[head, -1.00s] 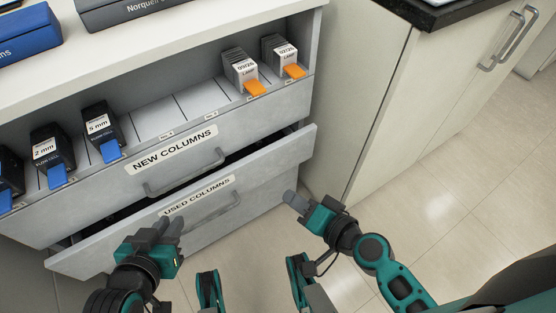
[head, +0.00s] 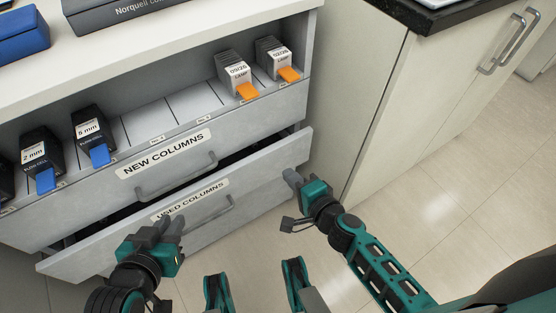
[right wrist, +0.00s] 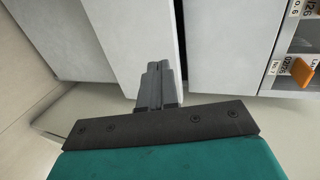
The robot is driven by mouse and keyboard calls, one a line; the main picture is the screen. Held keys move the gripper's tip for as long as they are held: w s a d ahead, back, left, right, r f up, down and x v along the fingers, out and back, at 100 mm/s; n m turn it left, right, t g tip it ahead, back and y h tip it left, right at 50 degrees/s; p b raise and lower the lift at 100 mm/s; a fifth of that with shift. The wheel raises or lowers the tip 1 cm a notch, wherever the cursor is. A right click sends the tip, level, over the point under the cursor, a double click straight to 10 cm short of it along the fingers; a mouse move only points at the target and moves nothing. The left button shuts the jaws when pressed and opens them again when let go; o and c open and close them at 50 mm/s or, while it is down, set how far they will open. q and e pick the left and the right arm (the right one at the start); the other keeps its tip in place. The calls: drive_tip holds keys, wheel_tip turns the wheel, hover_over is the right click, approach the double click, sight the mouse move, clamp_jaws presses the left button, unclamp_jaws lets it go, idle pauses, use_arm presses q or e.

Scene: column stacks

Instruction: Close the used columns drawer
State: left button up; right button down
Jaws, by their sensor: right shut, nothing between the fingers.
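The used columns drawer (head: 262,178) is the lower grey drawer, with a label and a bar handle (head: 207,217). It stands partly open, with a dark gap above its front. My right gripper (head: 289,176) is shut and empty, its fingertips at the right part of the drawer front. In the right wrist view the fingers (right wrist: 157,72) overlap the pale drawer front (right wrist: 128,35); I cannot tell if they touch. My left gripper (head: 172,223) is in front of the drawer's left half, near the handle and label; its finger gap is unclear.
A pale cabinet (head: 365,100) with a dark top stands at right. The tiled floor (head: 450,200) is clear there.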

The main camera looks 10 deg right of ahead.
sight(271, 154)
drive_tip(key=x, duration=0.5)
drive_tip(key=shift+w+a+r, duration=0.1)
drive_tip(key=shift+w+r, duration=0.2)
drive_tip(key=shift+r, duration=0.05)
use_arm(q)
drive_tip(key=shift+d, duration=0.15)
use_arm(e)
drive_tip(key=shift+w+a, duration=0.15)
drive_tip(key=shift+w, duration=0.35)
drive_tip(key=shift+w, duration=0.1)
